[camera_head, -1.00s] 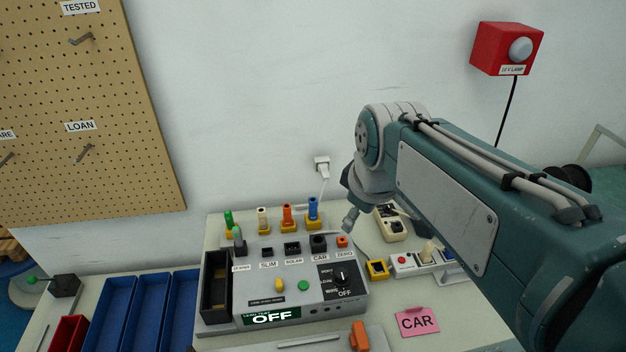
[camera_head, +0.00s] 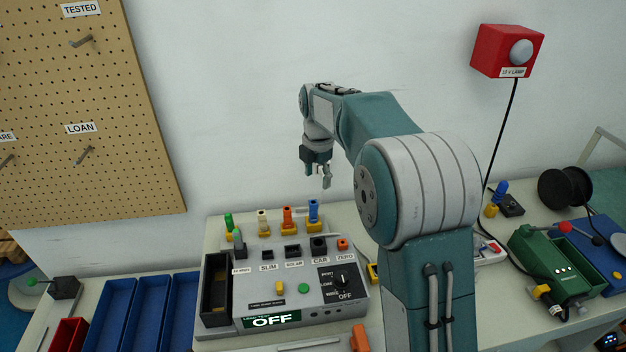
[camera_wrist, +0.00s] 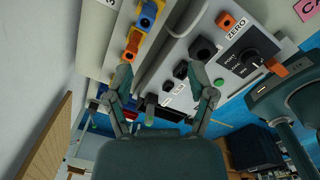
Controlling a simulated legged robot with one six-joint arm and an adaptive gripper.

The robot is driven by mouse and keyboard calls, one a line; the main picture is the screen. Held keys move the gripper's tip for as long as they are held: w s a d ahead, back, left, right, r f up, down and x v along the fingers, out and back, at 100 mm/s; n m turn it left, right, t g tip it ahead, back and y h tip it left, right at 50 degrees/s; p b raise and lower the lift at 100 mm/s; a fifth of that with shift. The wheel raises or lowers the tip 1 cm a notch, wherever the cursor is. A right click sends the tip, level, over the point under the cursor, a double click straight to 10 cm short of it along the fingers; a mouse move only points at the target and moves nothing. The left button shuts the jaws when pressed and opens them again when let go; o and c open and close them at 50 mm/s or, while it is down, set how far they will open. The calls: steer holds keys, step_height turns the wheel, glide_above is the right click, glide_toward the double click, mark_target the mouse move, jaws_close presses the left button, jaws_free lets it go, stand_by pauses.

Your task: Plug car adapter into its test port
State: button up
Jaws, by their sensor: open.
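The test box (camera_head: 221,320) stands on the bench, its display reading OFF. Its CAR port (camera_head: 318,243) is a black square socket with nothing in it, between the SOLAR and ZERO ports. Behind the box, several adapters stand upright in yellow holders: green (camera_head: 229,219), cream (camera_head: 263,217), orange (camera_head: 287,215) and blue (camera_head: 313,209). No adapter bears a readable car label. My gripper (camera_head: 321,176) is open and empty, above the blue and orange adapters. In the wrist view, my gripper (camera_wrist: 163,82) has the orange (camera_wrist: 133,42) and blue (camera_wrist: 148,14) adapters beyond its left finger.
A pegboard (camera_head: 90,110) hangs at the left and a red lamp box (camera_head: 496,50) at the right. Blue trays (camera_head: 114,312) lie left of the test box. A green device (camera_head: 553,262) stands at the right.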

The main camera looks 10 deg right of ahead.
mark_target(313, 211)
steer(key=w+f+n, duration=0.1)
steer(key=f, duration=0.1)
steer(key=w+f+n, duration=0.1)
steer(key=shift+w+a+f+n+g, duration=0.3)
steer(key=shift+w, duration=0.05)
step_height(313, 211, down, 10)
steer(key=shift+f, duration=0.25)
jaws_close()
